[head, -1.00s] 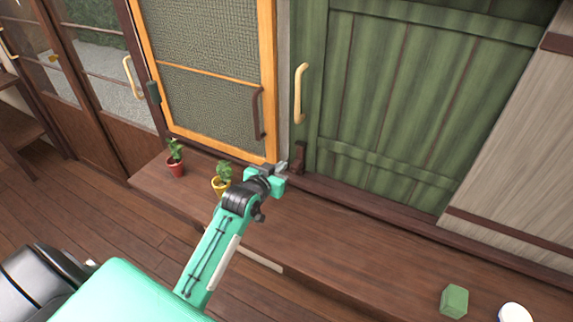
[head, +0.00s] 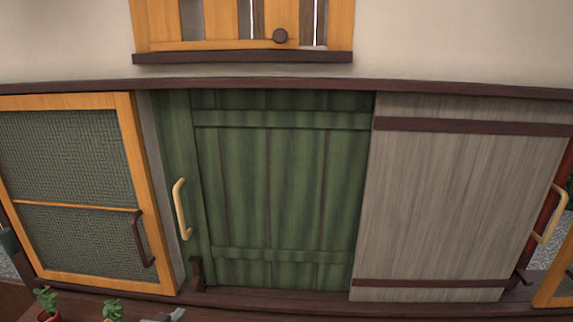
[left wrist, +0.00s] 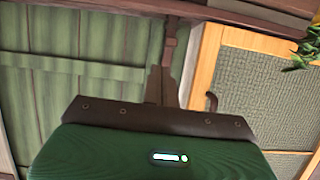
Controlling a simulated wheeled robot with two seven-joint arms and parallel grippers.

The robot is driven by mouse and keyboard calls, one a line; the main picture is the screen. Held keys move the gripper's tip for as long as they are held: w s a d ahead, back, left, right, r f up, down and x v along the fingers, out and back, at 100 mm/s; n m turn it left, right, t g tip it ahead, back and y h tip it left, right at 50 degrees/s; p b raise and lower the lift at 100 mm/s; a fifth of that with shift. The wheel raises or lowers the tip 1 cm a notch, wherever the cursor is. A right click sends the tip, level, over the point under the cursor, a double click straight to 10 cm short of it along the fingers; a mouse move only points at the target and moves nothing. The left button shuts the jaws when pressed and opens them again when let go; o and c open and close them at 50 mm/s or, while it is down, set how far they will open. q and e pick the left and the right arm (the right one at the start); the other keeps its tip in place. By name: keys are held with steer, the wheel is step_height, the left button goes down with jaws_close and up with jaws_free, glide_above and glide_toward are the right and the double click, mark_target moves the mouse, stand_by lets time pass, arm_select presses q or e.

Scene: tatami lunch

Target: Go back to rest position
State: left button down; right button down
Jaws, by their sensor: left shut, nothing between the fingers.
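The rest of my left arm is below the picture. My right gripper is in neither view.
The green plank door (head: 282,180) stands between a mesh panel in an orange frame (head: 123,190) and a grey wood panel (head: 450,205). Two potted plants, the left one (head: 48,302) and the right one (head: 112,311), stand at lower left, close to my left gripper.

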arm_select(q)
steer(key=s+d+f+g, duration=0.3)
steer(key=s, duration=0.7)
steer(key=s+d+f+m+g, duration=0.15)
steer(key=s+g, duration=0.25)
steer(key=s, duration=0.6)
steer(key=s+d+f+g, duration=0.3)
steer(key=s, duration=0.7)
step_height(320, 180, down, 32)
steer(key=g, duration=0.1)
steer(key=s+a+f+g, duration=0.1)
steer(key=s+a+f, duration=0.2)
steer(key=s+f, duration=1.6)
steer(key=shift+g, duration=0.3)
steer(key=shift+a, duration=0.1)
